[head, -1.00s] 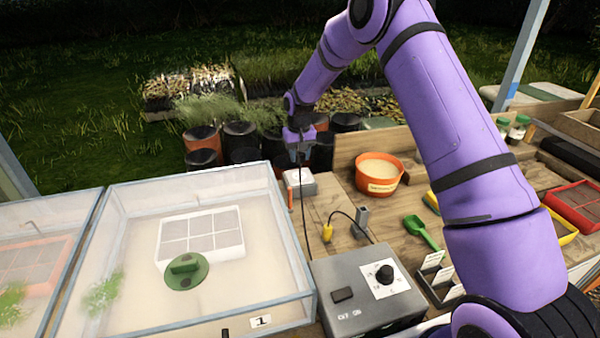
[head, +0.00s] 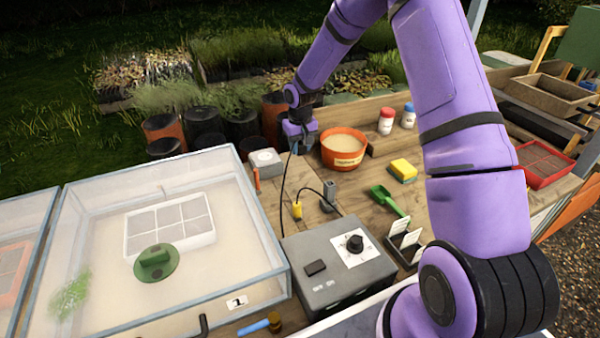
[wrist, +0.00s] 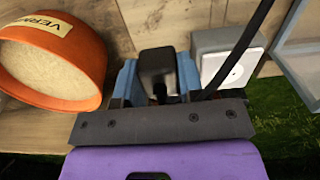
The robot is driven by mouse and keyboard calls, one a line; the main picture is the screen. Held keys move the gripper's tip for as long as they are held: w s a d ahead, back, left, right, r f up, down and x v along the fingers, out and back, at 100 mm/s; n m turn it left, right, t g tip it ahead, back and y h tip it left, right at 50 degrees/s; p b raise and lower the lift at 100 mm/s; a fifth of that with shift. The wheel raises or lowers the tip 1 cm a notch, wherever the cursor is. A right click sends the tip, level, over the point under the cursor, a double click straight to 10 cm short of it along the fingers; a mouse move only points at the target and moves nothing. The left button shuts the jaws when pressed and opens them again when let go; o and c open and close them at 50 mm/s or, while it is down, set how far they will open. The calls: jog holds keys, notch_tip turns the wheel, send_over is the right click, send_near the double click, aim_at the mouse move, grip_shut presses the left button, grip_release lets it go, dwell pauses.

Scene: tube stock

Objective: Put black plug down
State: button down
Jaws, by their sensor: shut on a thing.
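In the wrist view the black plug (wrist: 157,66) sits between the blue fingers of my gripper (wrist: 158,80), which are shut on it. A black cable passes over the right side of that view. In the head view my gripper (head: 300,146) is at the back of the wooden bench, just left of the orange pot, with a dark cable (head: 282,190) hanging from it toward the grey control box (head: 343,262). The plug itself is too small to make out there. I cannot tell the exact height of the gripper above the bench.
The orange pot (head: 344,148) of pale grains stands right of my gripper. A grey box with a white top (head: 265,160) stands to its left, beside the clear-lidded propagator (head: 250,215). A yellow plug (head: 297,211), a grey plug (head: 328,190) and a green scoop (head: 385,197) are nearer.

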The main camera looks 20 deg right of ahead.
aim_at(300, 176)
jog(key=shift+f, duration=4.25)
jog(key=shift+f, duration=0.6)
jog(key=c, duration=0.7)
grip_release()
jog(key=shift+c, duration=0.2)
